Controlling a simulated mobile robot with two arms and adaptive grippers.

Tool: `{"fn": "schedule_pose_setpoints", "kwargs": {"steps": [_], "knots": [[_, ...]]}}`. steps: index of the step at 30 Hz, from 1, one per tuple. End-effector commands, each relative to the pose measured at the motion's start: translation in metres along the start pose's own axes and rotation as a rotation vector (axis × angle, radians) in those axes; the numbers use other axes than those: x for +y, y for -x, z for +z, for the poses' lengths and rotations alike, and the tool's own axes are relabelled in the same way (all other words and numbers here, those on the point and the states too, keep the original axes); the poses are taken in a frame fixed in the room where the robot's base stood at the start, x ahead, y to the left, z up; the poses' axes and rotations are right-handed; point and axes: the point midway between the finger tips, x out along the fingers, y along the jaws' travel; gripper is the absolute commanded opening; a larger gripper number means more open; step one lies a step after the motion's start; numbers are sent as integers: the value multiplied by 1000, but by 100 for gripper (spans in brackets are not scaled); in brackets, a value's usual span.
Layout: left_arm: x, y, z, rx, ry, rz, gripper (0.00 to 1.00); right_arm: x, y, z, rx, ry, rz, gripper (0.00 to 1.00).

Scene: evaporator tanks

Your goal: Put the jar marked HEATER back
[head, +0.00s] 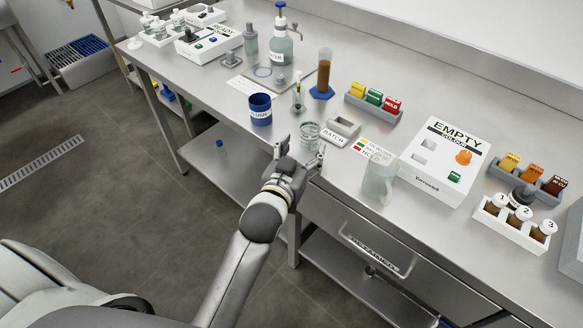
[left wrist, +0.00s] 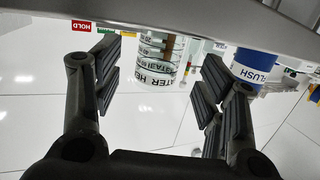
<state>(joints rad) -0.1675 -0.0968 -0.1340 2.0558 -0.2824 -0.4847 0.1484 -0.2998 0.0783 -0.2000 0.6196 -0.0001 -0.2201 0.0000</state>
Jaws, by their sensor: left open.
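A small clear glass jar (head: 309,134) stands near the front edge of the steel bench (head: 222,108). In the left wrist view the jar (left wrist: 160,74) carries black lettering that reads in part "TER HE"; the rest is turned away. My left gripper (head: 301,152) is open at the bench edge, just in front of the jar. In the left wrist view its fingers lie to either side of the jar in the picture, with gaps, and the jar is beyond them. I cannot tell whether the tips reach beside it. My right gripper is not in view.
A blue FLUSH cup (head: 260,110) stands left of the jar. A grey holder (head: 343,127) with a BATCH label is to its right, then a clear jug (head: 379,180) and the white EMPTY box (head: 444,162). A tall brown-filled cylinder (head: 324,75) stands behind.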

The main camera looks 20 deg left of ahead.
Motion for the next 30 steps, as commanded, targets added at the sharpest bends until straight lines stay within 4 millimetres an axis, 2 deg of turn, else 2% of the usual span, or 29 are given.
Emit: {"fn": "schedule_pose_setpoints", "kwargs": {"steps": [6,13,18,26,29,30], "knots": [[0,41,2,-3,2,0,66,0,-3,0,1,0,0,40],[0,70,1,-2,1,0,66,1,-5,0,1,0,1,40],[0,80,0,-2,1,0,66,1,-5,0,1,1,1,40],[0,81,0,-1,0,0,66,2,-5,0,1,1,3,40],[2,78,9,-17,-3,6,66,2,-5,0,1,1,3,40],[5,76,19,-34,-6,12,66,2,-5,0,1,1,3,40]]}}
